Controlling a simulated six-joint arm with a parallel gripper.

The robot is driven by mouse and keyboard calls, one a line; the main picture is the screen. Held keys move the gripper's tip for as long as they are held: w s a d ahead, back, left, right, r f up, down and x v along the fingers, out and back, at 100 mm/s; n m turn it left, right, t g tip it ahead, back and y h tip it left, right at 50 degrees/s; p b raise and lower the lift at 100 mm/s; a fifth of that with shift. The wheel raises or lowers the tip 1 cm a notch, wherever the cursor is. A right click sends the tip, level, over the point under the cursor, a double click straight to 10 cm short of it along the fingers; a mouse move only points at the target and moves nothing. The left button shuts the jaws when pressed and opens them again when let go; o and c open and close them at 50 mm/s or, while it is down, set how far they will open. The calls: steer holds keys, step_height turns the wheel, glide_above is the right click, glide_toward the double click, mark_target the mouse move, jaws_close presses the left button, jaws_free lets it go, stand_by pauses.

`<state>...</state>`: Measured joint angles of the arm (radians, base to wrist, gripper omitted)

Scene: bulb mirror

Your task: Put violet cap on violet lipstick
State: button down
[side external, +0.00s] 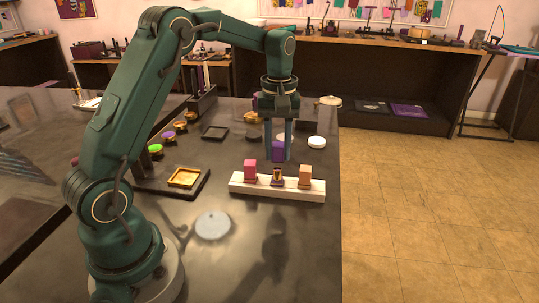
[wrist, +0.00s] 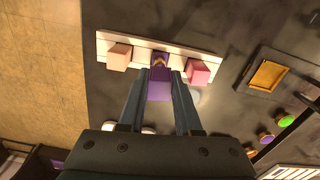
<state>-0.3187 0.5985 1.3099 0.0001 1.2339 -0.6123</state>
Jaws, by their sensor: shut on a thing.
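My gripper (side external: 278,157) points down and is shut on the violet cap (side external: 279,151), holding it above the white rack (side external: 240,185). The violet lipstick (side external: 277,175), with a gold part showing, stands uncapped in the rack's middle place. The cap is above it and appears slightly behind it in the side view; a small gap shows between them. In the wrist view, the violet cap (wrist: 159,90) lies between my two fingertips (wrist: 159,78). The lipstick's gold part (wrist: 160,60) shows just beyond the cap, and the rest of it is largely hidden.
A pink capped lipstick (side external: 250,169) and a peach capped one (side external: 305,176) stand in the rack on either side. A dark tray with a gold pan (side external: 184,178) lies left. A white disc (side external: 317,142) lies behind the rack. A round grey disc (side external: 212,225) lies in front.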

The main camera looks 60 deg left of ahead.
mark_target(278, 170)
steer(key=shift+f, duration=0.65)
steer(key=shift+f, duration=2.05)
stand_by(0.7)
steer(key=c, duration=0.5)
jaws_free()
steer(key=shift+r, duration=2.6)
